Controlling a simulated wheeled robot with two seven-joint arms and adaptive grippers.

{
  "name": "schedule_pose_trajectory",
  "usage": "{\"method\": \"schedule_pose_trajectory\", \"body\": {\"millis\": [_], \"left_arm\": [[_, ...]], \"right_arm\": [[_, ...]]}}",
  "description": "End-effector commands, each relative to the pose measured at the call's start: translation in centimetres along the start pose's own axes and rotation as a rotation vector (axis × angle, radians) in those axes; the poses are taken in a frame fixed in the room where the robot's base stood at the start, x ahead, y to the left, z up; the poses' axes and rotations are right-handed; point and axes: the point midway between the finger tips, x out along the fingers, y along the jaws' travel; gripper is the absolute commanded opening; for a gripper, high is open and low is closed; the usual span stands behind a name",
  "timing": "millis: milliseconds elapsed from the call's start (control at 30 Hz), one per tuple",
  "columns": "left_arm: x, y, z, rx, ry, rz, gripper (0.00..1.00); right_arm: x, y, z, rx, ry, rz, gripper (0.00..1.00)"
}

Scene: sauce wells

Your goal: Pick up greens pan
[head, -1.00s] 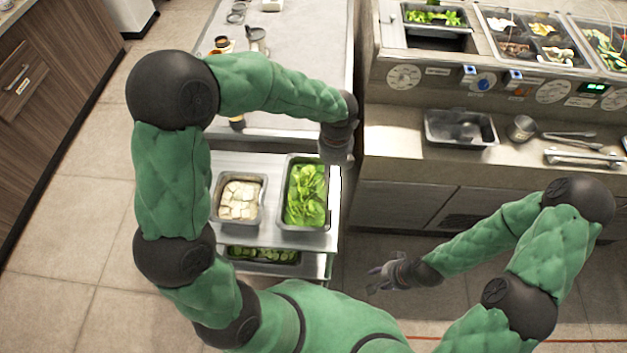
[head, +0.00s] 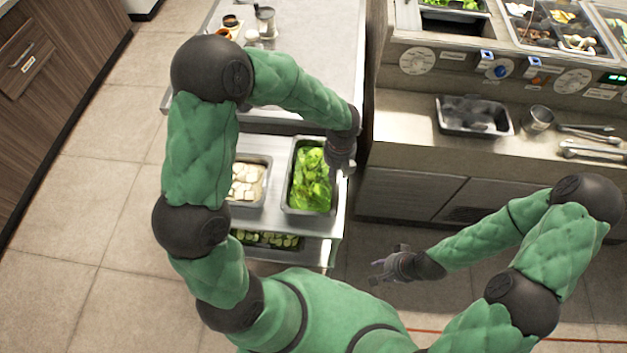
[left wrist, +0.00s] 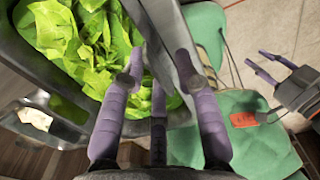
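The greens pan (head: 308,213) is a steel pan of bright green leaves (head: 312,180) on the top shelf of a steel cart. My left gripper (head: 342,168) is at the pan's far right corner. In the left wrist view its purple fingers (left wrist: 160,65) are spread, one over the leaves and one on the outer side of a steel edge that runs between them. I cannot tell whether they touch it. My right gripper (head: 380,269) is empty and low, right of the cart. It also shows in the left wrist view (left wrist: 266,66), with its fingers apart.
A pan of white pieces (head: 247,181) stands left of the greens pan. A pan of sliced greens (head: 265,240) is on the shelf below. At right is a counter with an empty steel pan (head: 473,130), a metal cup (head: 538,119) and tongs (head: 590,150). The floor at left is clear.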

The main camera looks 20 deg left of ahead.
Motion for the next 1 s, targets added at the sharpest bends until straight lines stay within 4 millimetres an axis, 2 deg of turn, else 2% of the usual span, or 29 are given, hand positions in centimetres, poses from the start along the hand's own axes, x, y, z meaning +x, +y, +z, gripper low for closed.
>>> {"method": "schedule_pose_trajectory", "body": {"millis": [200,233,300,333,767,867,1000], "left_arm": [[0.1,0.0,0.1,0.0,-0.002,-0.001,0.32],[0.1,0.0,0.0,0.0,-0.001,-0.001,0.27],[0.1,0.0,0.0,0.0,-0.001,-0.001,0.07],[0.1,0.0,0.0,0.0,-0.001,0.0,0.0],[-0.5,0.0,0.1,-0.001,-0.003,-0.001,0.0],[-1.6,0.0,0.1,-0.001,-0.004,-0.001,0.0],[-4.1,-0.5,-0.1,0.002,-0.005,-0.002,0.0]], "right_arm": [[0.0,0.0,0.0,0.0,0.0,0.0,0.36],[0.0,0.0,0.0,0.0,0.0,0.0,0.36],[0.0,0.0,0.0,0.0,0.0,0.0,0.36],[0.0,0.0,0.0,0.0,0.0,0.0,0.36],[-0.3,-0.1,0.0,0.0,0.0,0.0,0.36],[-0.8,-0.3,0.0,0.0,0.0,0.0,0.36],[-1.9,-0.7,0.1,0.0,0.0,0.0,0.36]]}}
